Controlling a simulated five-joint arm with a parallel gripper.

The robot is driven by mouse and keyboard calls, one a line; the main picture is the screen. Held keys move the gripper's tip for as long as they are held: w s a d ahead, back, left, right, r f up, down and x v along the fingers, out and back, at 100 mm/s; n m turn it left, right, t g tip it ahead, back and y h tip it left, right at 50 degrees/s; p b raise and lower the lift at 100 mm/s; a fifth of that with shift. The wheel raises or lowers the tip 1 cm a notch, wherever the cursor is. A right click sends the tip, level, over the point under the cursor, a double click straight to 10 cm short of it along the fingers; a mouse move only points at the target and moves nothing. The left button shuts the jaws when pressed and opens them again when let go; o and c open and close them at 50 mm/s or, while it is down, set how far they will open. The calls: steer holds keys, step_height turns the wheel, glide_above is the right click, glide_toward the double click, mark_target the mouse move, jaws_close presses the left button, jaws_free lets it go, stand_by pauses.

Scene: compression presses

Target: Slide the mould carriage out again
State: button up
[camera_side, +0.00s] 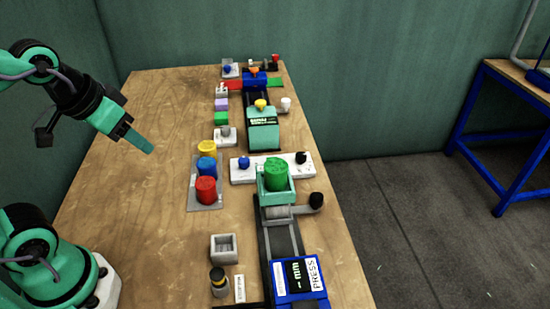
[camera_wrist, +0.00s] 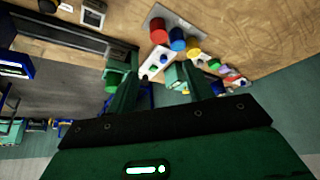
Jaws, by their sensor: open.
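A teal open-topped tray (camera_side: 262,184) with a green cylinder (camera_side: 275,174) in it stands at the far end of dark rails (camera_side: 281,238). I take this tray for the mould carriage, though I cannot be sure. The rails lead to a blue press head (camera_side: 300,278) marked PRESS at the near edge. A grey arm with a black knob (camera_side: 316,200) sticks out right, just in front of the tray. My gripper (camera_side: 140,143) is open and empty, high at the left and well apart from the tray. In the wrist view my gripper's fingers (camera_wrist: 155,88) are spread, hiding part of the bench.
A grey plate (camera_side: 192,203) holds red, blue and yellow cylinders left of the tray. A white panel (camera_side: 246,176) with blue and black knobs lies behind the tray. A grey open box (camera_side: 223,248) stands nearer. A second, teal press (camera_side: 262,133) stands farther back. The wooden bench's left side is clear.

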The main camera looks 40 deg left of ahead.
steer(key=w+d+r+g, duration=0.2)
steer(key=w+d, duration=0.2)
steer(key=w, duration=0.5)
steer(key=g, duration=0.4)
glide_above(317, 196)
steer(key=f, duration=1.4)
steer(key=shift+a+f, duration=0.2)
steer(key=shift+f, duration=0.15)
steer(key=shift+d+f, duration=0.25)
steer(key=shift+f, duration=0.05)
steer(key=shift+f, duration=0.15)
steer(key=shift+f, duration=3.75)
